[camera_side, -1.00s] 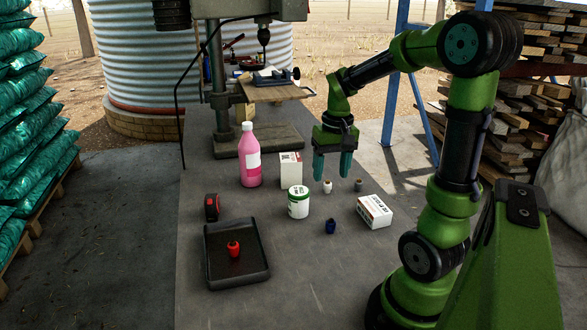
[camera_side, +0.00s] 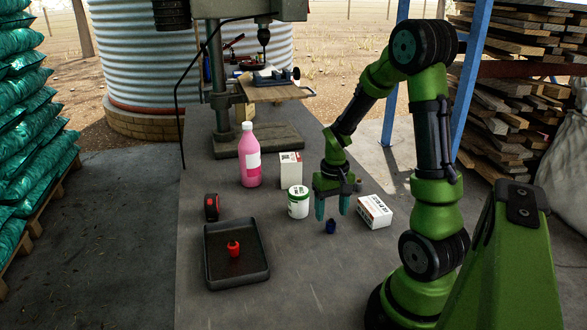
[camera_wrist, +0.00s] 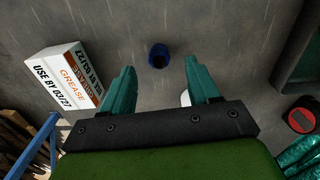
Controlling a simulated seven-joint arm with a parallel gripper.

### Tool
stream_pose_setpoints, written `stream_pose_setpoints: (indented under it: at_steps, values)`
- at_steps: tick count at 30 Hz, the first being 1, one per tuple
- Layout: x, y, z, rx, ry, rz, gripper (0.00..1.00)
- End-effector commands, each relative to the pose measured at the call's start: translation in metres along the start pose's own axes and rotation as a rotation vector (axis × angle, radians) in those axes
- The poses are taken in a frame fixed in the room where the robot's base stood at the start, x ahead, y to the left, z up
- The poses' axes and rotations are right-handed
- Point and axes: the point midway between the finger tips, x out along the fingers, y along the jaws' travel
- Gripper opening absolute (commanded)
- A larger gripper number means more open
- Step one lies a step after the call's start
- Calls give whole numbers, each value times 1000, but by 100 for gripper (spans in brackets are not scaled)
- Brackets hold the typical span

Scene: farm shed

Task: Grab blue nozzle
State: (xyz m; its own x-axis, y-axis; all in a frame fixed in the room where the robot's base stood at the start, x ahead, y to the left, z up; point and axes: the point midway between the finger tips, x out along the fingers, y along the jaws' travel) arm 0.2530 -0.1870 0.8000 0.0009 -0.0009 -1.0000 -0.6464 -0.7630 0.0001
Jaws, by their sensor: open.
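The blue nozzle (camera_side: 331,227) stands on the grey bench top between the white-and-green tub and the white carton. In the wrist view the blue nozzle (camera_wrist: 158,56) is just beyond the fingertips, roughly midway between them. My gripper (camera_side: 332,214) is open and empty, with its teal fingers pointing down. In the side view it is above and slightly behind the nozzle. In the wrist view my gripper (camera_wrist: 160,68) has a finger on each side of the nozzle's line, touching nothing that I can see.
A white grease carton (camera_side: 375,211) lies right of the gripper. A white tub (camera_side: 298,202), a white box (camera_side: 290,170) and a pink bottle (camera_side: 250,160) stand to the left. A black tray (camera_side: 222,275) holds a red nozzle (camera_side: 234,248). A tape measure (camera_side: 211,207) is behind the tray. The front bench is clear.

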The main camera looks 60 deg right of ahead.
Motion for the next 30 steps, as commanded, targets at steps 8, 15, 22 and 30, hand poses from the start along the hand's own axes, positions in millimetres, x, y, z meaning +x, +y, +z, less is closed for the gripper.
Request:
stream_pose_setpoints:
  at_steps: [8,15,22,30]
  values:
    - [38,1,2,1,-3,-1,61]
    - [41,1,1,1,1,-1,61]
    - [40,1,1,1,0,-1,30]
    - [40,1,1,1,0,-1,1]
